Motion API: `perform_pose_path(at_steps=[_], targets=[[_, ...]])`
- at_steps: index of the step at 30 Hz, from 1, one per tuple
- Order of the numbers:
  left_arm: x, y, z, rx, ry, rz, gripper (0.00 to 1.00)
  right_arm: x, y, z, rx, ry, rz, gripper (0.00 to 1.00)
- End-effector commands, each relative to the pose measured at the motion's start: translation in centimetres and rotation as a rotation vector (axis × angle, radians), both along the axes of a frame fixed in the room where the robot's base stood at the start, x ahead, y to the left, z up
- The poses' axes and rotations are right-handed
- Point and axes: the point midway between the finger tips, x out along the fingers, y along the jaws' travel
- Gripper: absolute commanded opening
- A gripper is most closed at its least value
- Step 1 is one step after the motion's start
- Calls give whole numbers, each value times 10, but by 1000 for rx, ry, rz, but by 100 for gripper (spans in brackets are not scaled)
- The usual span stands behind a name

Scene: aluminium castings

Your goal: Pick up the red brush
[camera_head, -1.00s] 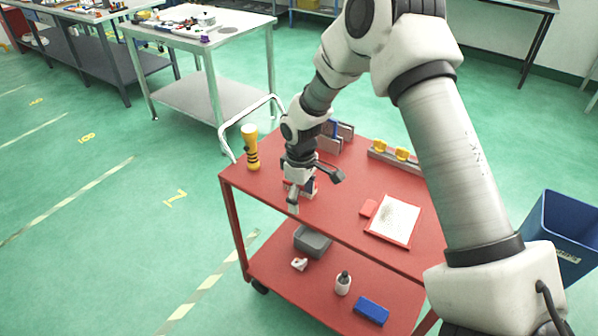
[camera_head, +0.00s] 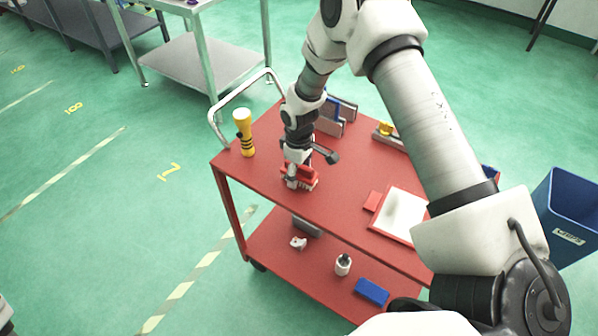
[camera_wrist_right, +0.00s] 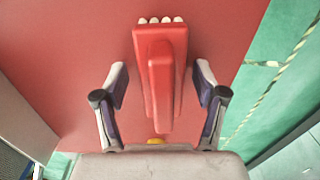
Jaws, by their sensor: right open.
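The red brush (camera_head: 309,177) lies on the top of the red cart (camera_head: 345,187), near its front edge. In the right wrist view the red brush (camera_wrist_right: 160,75) lies lengthwise, with pale bristle tufts along its far end. My right gripper (camera_head: 292,181) is over the brush, partly hiding it. In the right wrist view my right gripper (camera_wrist_right: 161,84) is open, one finger on each side of the brush, with gaps between. I cannot tell its exact height above the brush.
A yellow flashlight (camera_head: 244,133) stands upright at the cart's left. A red-framed white panel (camera_head: 404,213) lies to the right. Behind the gripper stands a grey and blue holder (camera_head: 335,113). The lower shelf holds a bottle (camera_head: 343,265) and a blue block (camera_head: 372,291). A blue bin (camera_head: 567,218) stands right.

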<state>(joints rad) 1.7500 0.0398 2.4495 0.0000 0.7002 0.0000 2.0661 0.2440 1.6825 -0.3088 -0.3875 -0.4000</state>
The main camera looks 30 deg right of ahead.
Motion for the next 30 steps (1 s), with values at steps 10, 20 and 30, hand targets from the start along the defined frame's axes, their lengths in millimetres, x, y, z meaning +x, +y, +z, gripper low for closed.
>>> perform_pose_path(at_steps=[10, 20, 30], targets=[[0, 0, 0, 0, 1, 0, 40, 0, 0, 0, 0, 0, 0, 5], [0, 0, -2, 0, 1, 0, 40, 0, 0, 4, 0, -1, 0, 4], [0, 0, -15, 0, 1, 0, 40, -13, 6, 35, 0, 2, 3, 4]])
